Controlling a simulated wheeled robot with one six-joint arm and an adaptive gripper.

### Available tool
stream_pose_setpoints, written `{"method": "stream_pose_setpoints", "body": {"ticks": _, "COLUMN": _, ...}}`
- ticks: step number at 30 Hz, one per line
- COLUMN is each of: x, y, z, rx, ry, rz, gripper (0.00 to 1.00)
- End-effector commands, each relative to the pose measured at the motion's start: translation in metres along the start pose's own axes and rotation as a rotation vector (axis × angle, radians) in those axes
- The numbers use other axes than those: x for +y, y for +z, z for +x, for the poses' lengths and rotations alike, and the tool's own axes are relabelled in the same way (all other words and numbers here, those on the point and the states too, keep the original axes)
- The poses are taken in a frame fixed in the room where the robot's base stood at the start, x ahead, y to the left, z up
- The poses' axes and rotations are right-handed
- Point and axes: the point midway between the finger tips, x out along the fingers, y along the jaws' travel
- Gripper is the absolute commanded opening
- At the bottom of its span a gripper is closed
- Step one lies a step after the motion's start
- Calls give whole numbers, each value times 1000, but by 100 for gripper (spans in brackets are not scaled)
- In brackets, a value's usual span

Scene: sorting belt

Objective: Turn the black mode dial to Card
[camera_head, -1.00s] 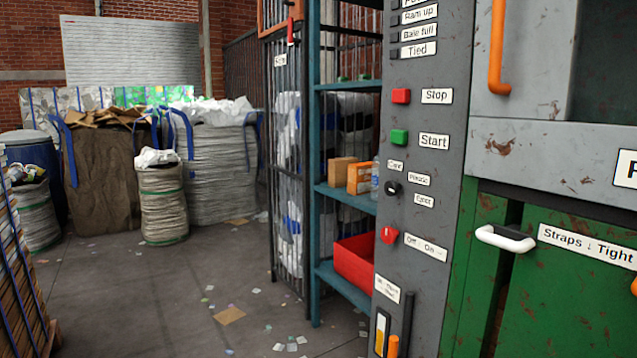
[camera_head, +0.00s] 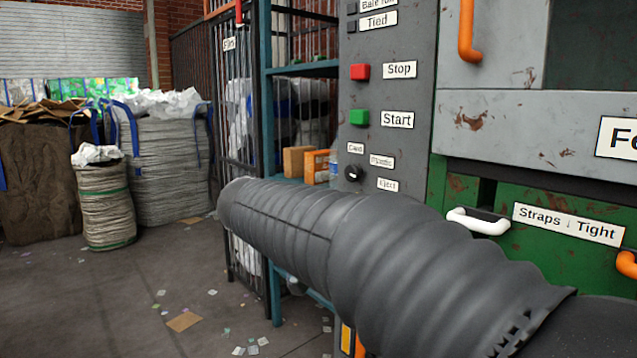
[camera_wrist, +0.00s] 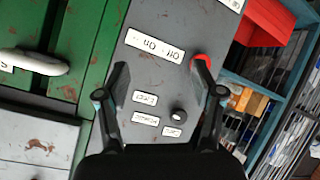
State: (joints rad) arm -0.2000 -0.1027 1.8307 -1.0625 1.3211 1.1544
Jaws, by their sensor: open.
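The black mode dial (camera_head: 353,172) sits on the grey control panel (camera_head: 405,130), with a white mark on its face whose exact heading I cannot tell. The Card label (camera_head: 355,148) is above it, Plastic (camera_head: 381,161) to its upper right and Eject (camera_head: 387,184) to its lower right. In the wrist view, which shows the panel upside down, the dial (camera_wrist: 178,115) lies between the finger lines, nearer the right finger. My gripper (camera_wrist: 161,72) is open and empty, facing the panel, apart from the dial. My gripper is hidden in the head view, where my arm's ribbed sleeve covers the lower panel.
The red Stop (camera_head: 360,72) and green Start (camera_head: 359,117) buttons are above the dial. A red Off/On knob (camera_wrist: 203,61) is partly behind the right fingertip. A white handle (camera_head: 478,221) projects from the green door at right. Blue shelving (camera_head: 268,150) stands left of the panel.

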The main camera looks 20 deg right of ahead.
Motion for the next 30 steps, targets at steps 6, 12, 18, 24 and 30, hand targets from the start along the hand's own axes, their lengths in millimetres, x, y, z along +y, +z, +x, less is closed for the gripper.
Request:
{"method": "stream_pose_setpoints", "body": {"ticks": 6, "x": -51, "y": -76, "z": -14, "rx": 296, "ry": 137, "rz": 263, "gripper": 67}}
{"method": "stream_pose_setpoints", "body": {"ticks": 12, "x": -75, "y": -110, "z": -32, "rx": 470, "ry": 166, "rz": 421, "gripper": 67}}
{"method": "stream_pose_setpoints", "body": {"ticks": 18, "x": -76, "y": -121, "z": -30, "rx": 512, "ry": 171, "rz": 461, "gripper": 67}}
{"method": "stream_pose_setpoints", "body": {"ticks": 24, "x": -67, "y": -134, "z": -4, "rx": 509, "ry": 173, "rz": 459, "gripper": 67}}
{"method": "stream_pose_setpoints", "body": {"ticks": 30, "x": -57, "y": -151, "z": 29, "rx": 509, "ry": 172, "rz": 458, "gripper": 67}}
